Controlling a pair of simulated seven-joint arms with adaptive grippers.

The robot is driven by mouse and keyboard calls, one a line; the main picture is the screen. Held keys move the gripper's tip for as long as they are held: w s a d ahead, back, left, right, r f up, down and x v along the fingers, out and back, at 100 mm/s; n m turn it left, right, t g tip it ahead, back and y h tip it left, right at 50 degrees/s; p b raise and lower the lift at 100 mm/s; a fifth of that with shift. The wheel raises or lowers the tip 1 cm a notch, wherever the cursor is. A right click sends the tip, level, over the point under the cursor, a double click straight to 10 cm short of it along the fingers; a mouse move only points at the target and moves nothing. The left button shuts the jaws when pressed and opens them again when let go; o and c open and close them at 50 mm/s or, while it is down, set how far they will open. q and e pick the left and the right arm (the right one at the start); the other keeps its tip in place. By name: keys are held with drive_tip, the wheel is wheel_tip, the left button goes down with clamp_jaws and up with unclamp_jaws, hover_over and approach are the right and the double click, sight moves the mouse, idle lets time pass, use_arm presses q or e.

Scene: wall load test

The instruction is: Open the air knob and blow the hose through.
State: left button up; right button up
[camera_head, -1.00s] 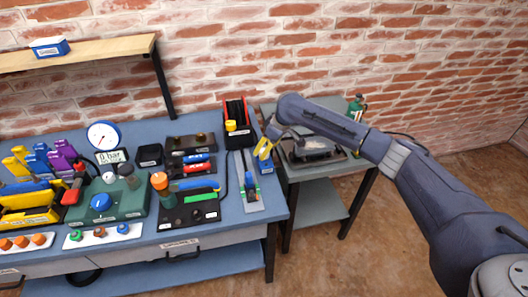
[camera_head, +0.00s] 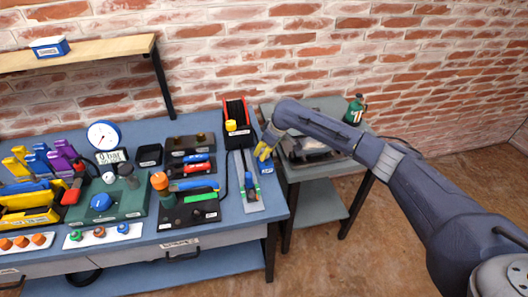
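A blue knob (camera_head: 102,202) sits on a green panel (camera_head: 130,201) on the blue bench. A yellow knob (camera_head: 231,126) sits on a black and red unit (camera_head: 236,112) at the bench's back right; I cannot tell which is the air knob. A thin dark hose or cable runs at the bench's right part; its ends are unclear. My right gripper (camera_head: 269,146) is at the bench's right edge, mostly hidden by its own wrist. It is by a yellow piece (camera_head: 262,153) above a small blue box (camera_head: 266,167); I cannot tell whether it grips it. My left gripper is out of view.
A dial gauge (camera_head: 103,135) stands behind the green panel. A grey side table (camera_head: 318,189) stands right of the bench, with a dark device (camera_head: 309,150) and a green bottle (camera_head: 354,109) on it. A shelf (camera_head: 100,49) hangs at upper left. Tools crowd the bench's left.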

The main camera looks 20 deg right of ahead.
drive_tip(key=c, duration=0.5)
drive_tip(key=shift+n, duration=0.3)
drive_tip(key=n+g+y, duration=0.1)
drive_tip(key=n, duration=0.1)
drive_tip(key=shift+n, duration=0.4)
drive_tip(key=n, duration=0.2)
drive_tip(key=n+g, duration=0.1)
drive_tip(key=n, duration=0.1)
drive_tip(key=shift+n+g+y, duration=0.3)
drive_tip(key=n+g, duration=0.1)
drive_tip(key=n, duration=0.2)
drive_tip(key=n+g, duration=0.1)
drive_tip(key=n, duration=0.2)
drive_tip(key=shift+a+g, duration=0.15)
drive_tip(key=shift+g, duration=0.15)
drive_tip(key=shift+n+g+h, duration=0.5)
drive_tip(key=shift+n, duration=1.2)
drive_tip(key=shift+f, duration=0.1)
